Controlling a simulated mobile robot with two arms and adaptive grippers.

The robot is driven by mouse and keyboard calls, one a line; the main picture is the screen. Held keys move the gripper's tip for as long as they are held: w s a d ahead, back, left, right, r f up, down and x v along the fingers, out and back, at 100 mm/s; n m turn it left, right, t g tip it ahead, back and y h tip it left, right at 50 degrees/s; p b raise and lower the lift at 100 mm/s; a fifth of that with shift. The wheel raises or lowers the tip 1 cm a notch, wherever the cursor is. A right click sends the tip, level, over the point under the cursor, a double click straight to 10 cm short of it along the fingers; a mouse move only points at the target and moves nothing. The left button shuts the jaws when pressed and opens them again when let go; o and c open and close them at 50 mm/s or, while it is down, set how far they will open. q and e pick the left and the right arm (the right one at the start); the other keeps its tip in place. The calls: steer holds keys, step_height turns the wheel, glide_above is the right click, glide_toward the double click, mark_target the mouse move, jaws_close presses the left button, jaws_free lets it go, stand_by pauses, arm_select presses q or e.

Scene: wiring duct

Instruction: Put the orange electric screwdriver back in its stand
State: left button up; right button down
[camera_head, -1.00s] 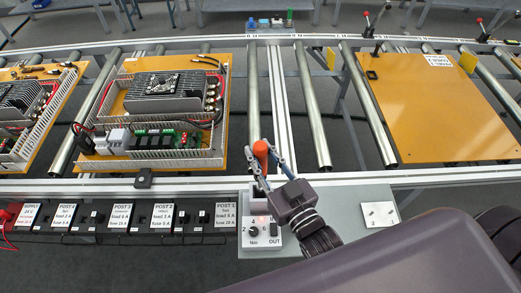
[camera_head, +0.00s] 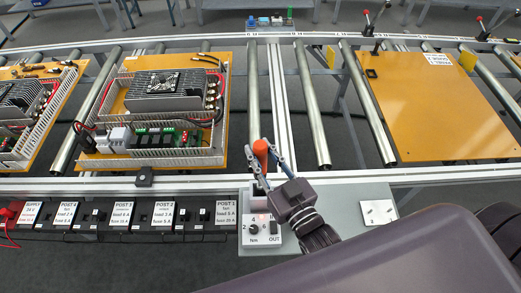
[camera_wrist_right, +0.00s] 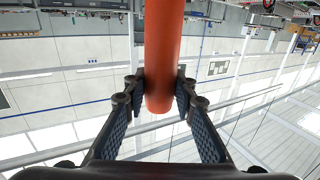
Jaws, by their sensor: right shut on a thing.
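The orange electric screwdriver (camera_head: 260,153) is upright between the fingers of my right gripper (camera_head: 267,162), which is shut on it. In the right wrist view the orange body (camera_wrist_right: 163,60) runs down between the two fingertips (camera_wrist_right: 161,100), with a finger pad on each side. The stand (camera_head: 261,231) is the light box with a dial and the labels "Nm" and "OUT", just below the gripper in the head view. The screwdriver's lower end is close above or at the box's rear part; I cannot tell whether it is seated. My left gripper is not in view.
The grey plate (camera_head: 340,206) bears the stand and a white plate (camera_head: 378,212) with small marks. A row of labelled posts (camera_head: 160,213) lies to the left. Behind are rollers (camera_head: 311,110), a wired panel (camera_head: 150,163) and a bare orange panel (camera_head: 440,110).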

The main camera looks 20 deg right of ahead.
stand_by(0.4)
steer(key=shift+f+b, duration=4)
steer(key=shift+f, duration=1.85)
steer(key=c, duration=1.5)
jaws_free()
steer(key=shift+f, duration=0.15)
steer(key=s, duration=0.4)
steer(key=s+d, duration=0.1)
steer(key=s, duration=0.3)
steer(key=s+d, duration=0.1)
steer(key=s, duration=0.2)
steer(key=shift+s, duration=0.4)
